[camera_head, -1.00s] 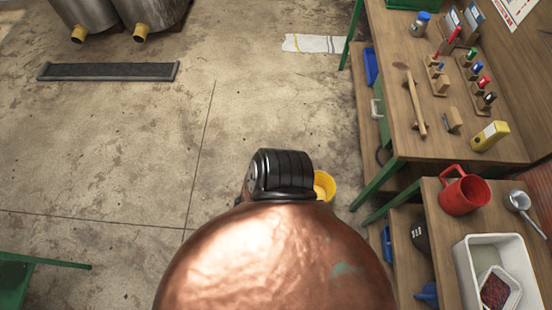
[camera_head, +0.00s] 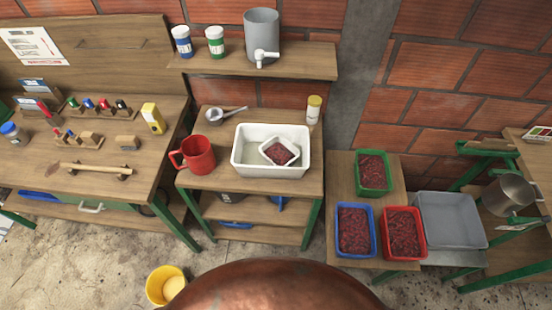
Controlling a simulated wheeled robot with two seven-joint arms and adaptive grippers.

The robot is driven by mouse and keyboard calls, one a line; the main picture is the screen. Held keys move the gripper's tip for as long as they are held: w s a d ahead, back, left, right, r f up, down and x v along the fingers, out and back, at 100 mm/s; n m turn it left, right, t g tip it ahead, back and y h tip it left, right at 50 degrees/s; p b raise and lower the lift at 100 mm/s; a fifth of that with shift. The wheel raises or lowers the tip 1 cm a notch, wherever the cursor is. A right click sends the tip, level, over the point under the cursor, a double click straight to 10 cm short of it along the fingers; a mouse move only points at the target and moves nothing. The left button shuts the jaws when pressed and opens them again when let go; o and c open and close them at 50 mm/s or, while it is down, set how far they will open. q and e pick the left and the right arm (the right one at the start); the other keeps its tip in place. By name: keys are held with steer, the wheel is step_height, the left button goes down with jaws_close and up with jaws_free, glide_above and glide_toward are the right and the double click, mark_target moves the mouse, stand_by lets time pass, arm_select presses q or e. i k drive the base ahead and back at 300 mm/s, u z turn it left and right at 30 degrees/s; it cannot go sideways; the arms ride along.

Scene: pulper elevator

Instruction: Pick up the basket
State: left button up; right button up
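Several containers could be the basket; the frames do not settle which. A small white square container (camera_head: 293,146) with dark red contents sits inside a larger white tub (camera_head: 243,158) on the middle table. To the right, a green-rimmed basket (camera_head: 359,172), a blue-rimmed basket (camera_head: 339,242) and a red-rimmed basket (camera_head: 405,256) stand on a low wooden table, each filled with dark red fruit-like pieces. Neither of my grippers is in view, so nothing shows in their grasp.
A grey tray (camera_head: 455,224) lies right of the red basket. A yellow bucket (camera_head: 155,284) stands on the floor. A shelf (camera_head: 300,65) hangs above the middle table.

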mark_target(277, 151)
steer(key=u, duration=0.95)
steer(key=k, duration=0.65)
steer(key=z, duration=0.05)
